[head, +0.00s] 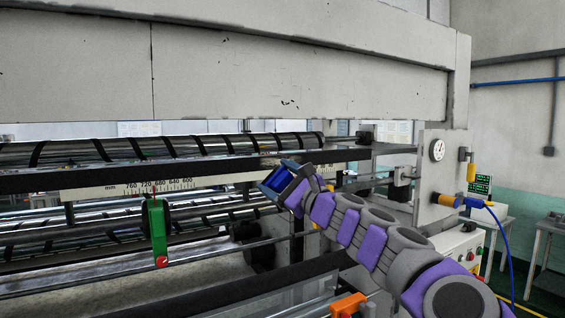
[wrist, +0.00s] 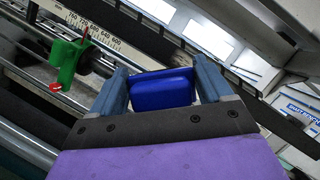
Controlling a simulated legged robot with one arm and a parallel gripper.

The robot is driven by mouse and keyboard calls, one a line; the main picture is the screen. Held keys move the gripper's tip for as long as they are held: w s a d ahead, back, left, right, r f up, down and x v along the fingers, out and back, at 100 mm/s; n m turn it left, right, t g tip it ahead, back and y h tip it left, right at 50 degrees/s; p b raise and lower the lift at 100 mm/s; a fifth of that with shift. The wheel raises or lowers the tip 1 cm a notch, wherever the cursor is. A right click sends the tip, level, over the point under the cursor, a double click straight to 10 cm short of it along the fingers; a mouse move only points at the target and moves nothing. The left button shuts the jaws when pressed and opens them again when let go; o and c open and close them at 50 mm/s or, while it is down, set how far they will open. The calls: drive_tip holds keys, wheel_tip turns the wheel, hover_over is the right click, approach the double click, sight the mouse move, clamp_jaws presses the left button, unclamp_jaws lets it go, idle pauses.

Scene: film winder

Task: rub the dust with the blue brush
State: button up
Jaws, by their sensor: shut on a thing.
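My gripper (head: 280,174) is raised in front of the film winder in the head view, at the end of my grey and purple arm. It is shut on a blue block-like thing (wrist: 162,88), which looks like the blue brush. In the wrist view the blue brush sits between the two blue-grey fingers. It also shows as a small blue patch in the head view (head: 277,180). Its bristles cannot be made out.
A green clamp with a red knob (head: 158,230) hangs by a millimetre scale (head: 150,188) left of my gripper. Rollers with black spiral bands (head: 180,150) run across. A pressure gauge (head: 437,150) is on the right end plate. An orange part (head: 348,304) is low in front.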

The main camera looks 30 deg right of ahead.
sight(277, 168)
drive_tip(key=shift+s+d+r, duration=0.15)
drive_tip(key=shift+d+r, duration=0.05)
drive_tip(key=shift+r, duration=0.3)
drive_tip(key=shift+s+d+r, duration=0.15)
drive_tip(key=shift+d+r, duration=0.05)
drive_tip(key=shift+r, duration=0.25)
drive_tip(key=shift+s+r, duration=0.1)
drive_tip(key=shift+r, duration=0.25)
drive_tip(key=shift+a+r, duration=0.1)
drive_tip(key=shift+a, duration=0.15)
drive_tip(key=w, duration=0.1)
drive_tip(key=w+a, duration=0.1)
drive_tip(key=w, duration=0.1)
drive_tip(key=shift+w+a, duration=0.2)
drive_tip(key=shift+w, duration=0.05)
drive_tip(key=shift+w+d, duration=0.1)
drive_tip(key=shift+w, duration=0.25)
drive_tip(key=shift+w+d+p, duration=0.3)
drive_tip(key=shift+w+d, duration=0.35)
drive_tip(key=shift+w, duration=0.25)
drive_tip(key=shift+a, duration=0.65)
drive_tip(key=shift+d, duration=0.15)
